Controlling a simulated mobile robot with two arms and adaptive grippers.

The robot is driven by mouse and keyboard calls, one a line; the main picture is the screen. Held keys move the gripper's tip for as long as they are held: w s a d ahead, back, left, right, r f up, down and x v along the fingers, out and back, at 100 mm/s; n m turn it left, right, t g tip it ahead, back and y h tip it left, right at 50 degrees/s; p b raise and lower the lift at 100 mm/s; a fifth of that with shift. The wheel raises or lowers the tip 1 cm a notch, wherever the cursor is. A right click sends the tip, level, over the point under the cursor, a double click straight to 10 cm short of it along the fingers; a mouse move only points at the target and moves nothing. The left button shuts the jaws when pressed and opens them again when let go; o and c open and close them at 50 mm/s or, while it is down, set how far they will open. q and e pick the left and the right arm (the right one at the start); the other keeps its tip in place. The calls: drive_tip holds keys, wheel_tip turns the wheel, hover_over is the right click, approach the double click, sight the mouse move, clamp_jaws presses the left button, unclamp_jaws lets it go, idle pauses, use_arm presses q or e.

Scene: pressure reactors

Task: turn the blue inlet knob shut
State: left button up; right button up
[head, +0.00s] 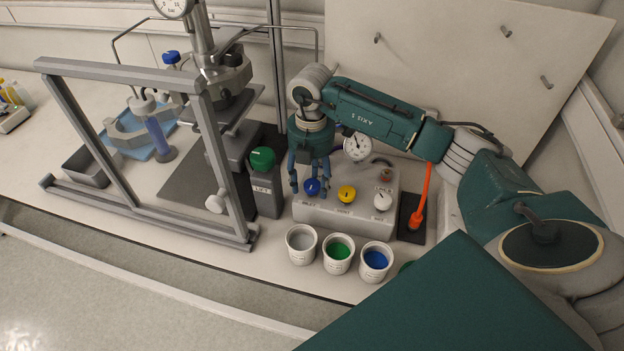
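The blue inlet knob (311,187) is the leftmost of three knobs on the front of a pale control box (362,216). A small label sits below it. My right gripper (309,188) points down over this knob, with its blue fingers spread to the left and right of it. A gap seems to show between the fingers and the knob, so the gripper looks open. Whether a finger touches the knob, and how far the knob is turned, is too small to tell. My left gripper is out of view.
A yellow knob (346,194) and a white knob (382,202) sit just right. A dial gauge (357,147) stands behind. Three cups, grey (301,244), green (338,253) and blue (375,261), stand in front. A green lift knob (262,160) and grey frame (222,165) are left.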

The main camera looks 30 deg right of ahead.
sight(311, 185)
drive_tip(key=shift+r, duration=0.1)
wheel_tip(311, 185, up, 12)
idle(0.6)
idle(0.4)
